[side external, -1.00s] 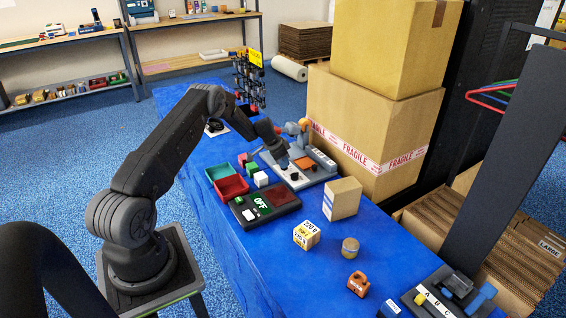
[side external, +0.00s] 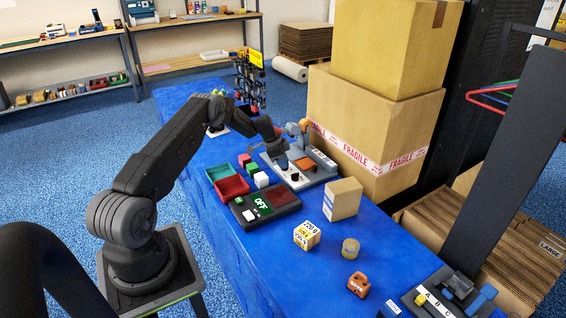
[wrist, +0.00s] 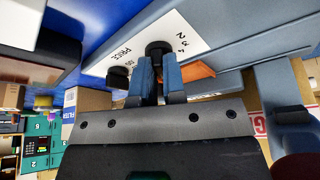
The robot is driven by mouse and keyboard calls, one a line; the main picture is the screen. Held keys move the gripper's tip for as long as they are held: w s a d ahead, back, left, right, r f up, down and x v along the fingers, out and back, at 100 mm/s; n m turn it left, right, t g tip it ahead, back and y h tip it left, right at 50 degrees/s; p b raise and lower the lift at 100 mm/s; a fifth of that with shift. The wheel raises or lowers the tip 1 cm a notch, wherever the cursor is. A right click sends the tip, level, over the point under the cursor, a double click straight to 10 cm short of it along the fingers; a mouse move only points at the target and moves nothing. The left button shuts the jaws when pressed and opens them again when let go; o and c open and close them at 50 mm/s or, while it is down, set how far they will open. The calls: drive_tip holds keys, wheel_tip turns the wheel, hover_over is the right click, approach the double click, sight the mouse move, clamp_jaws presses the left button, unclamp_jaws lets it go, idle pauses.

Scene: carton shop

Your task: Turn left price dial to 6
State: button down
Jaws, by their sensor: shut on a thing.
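The price machine (side external: 324,178) is a grey base with a white panel marked PRICE, which shows close up in the wrist view (wrist: 197,30). My gripper (side external: 283,166) is over the panel. In the wrist view my gripper (wrist: 158,65) has its two blue-grey fingers shut on a black dial (wrist: 157,47). Printed figures show beside that dial, but its pointer and setting cannot be read. A second black dial (wrist: 121,76) is beside the fingers; a black dial also shows in the side view (side external: 295,177). An orange part (wrist: 198,72) lies behind the fingers.
A small carton (side external: 342,199) and tall FRAGILE cartons (side external: 360,125) stand to the right. Blue table surface is clear at the front left.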

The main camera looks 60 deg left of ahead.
drive_tip(key=c, duration=1.2)
unclamp_jaws()
drive_tip(key=v, duration=1.3)
drive_tip(key=shift+r, duration=0.4)
drive_tip(key=shift+s+a, duration=0.1)
